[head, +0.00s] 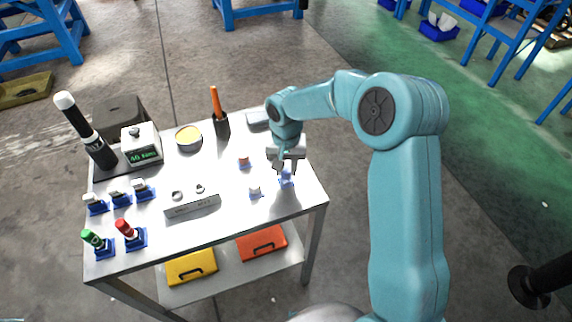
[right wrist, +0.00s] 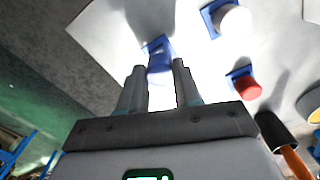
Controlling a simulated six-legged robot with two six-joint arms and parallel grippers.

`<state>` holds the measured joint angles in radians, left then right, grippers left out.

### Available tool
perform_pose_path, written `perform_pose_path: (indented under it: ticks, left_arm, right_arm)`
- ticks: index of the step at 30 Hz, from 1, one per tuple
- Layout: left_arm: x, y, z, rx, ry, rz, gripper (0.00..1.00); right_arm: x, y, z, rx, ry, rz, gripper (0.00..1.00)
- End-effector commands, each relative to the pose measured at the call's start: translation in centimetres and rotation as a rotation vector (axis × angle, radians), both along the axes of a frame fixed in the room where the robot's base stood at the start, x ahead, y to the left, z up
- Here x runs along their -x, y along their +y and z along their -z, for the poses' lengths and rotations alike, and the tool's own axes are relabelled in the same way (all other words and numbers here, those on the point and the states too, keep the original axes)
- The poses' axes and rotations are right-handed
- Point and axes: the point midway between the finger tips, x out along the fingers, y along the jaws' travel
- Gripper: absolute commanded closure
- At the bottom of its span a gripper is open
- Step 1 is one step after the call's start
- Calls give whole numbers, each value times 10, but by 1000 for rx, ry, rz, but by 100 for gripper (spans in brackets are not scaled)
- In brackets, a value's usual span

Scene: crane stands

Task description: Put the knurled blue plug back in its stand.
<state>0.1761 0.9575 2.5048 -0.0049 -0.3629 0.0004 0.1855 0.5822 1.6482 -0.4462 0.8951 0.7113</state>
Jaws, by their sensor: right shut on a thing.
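My right gripper (head: 286,171) reaches down over the right end of the table and is shut on the blue plug (head: 286,177). In the right wrist view the plug (right wrist: 160,68) sits between the two fingertips, its knurling too blurred to see. A blue square stand (right wrist: 154,45) shows right behind the plug, partly hidden by it. The plug is at or just over this stand; I cannot tell how far it is seated. My left gripper is not in view.
Close by are a white plug (head: 254,188) and a red plug (head: 244,160) in blue stands. A metal label block (head: 193,206), a round tin (head: 188,137) and a black cup (head: 222,126) with an orange handle stand further left. The table's right edge is near.

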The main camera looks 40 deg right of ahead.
Motion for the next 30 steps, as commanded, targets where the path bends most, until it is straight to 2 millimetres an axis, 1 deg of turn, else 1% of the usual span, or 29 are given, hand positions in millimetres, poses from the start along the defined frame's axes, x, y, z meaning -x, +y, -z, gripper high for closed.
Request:
perform_pose_path:
  ticks: [14,29,30]
  left_arm:
    - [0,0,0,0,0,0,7]
    - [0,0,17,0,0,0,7]
    - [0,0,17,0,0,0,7]
  right_arm:
    - [0,0,0,1,-1,0,100]
    - [0,0,20,0,0,0,100]
    - [0,0,20,0,0,0,64]
